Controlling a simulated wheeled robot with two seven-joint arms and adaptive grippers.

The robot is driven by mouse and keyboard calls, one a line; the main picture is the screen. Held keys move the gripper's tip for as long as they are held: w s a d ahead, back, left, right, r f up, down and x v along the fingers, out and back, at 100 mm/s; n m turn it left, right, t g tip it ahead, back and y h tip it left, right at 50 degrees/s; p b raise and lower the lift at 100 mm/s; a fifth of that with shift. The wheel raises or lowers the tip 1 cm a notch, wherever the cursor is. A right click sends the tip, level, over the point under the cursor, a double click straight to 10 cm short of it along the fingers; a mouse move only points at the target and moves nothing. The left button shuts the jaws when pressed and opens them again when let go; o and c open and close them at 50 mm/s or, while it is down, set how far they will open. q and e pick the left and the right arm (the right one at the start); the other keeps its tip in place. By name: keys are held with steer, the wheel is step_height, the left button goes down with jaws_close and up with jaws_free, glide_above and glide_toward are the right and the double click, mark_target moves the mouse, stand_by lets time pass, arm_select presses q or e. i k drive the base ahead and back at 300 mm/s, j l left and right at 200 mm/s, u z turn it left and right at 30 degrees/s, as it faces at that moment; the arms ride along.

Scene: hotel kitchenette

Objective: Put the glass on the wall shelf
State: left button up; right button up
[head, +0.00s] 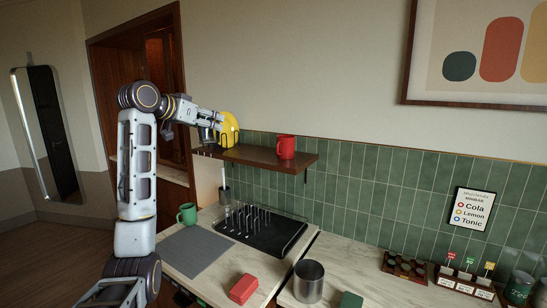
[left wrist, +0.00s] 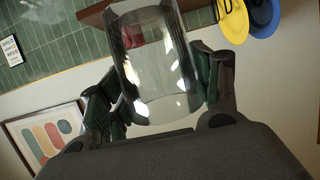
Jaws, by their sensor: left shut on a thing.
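The clear glass (left wrist: 158,62) is between the fingers of my left gripper (left wrist: 163,92), which is shut on it, in the left wrist view. In the head view my left gripper (head: 218,127) is above the left end of the brown wall shelf (head: 250,156), in front of a yellow plate. I cannot make out the glass there. The shelf also shows at the top of the left wrist view (left wrist: 92,14), beyond the glass. A red mug (head: 286,147) stands on the shelf's right part and shows through the glass. My right gripper is not in view.
The yellow plate (head: 231,125) stands at the shelf's left end; a blue plate (left wrist: 265,14) shows beside it in the wrist view. Between gripper and red mug the shelf looks clear. Below are a green mug (head: 187,214) and a black dish rack (head: 262,236).

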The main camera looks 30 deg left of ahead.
mark_target(262, 157)
steer(key=i+l, duration=0.15)
steer(key=i, duration=0.85)
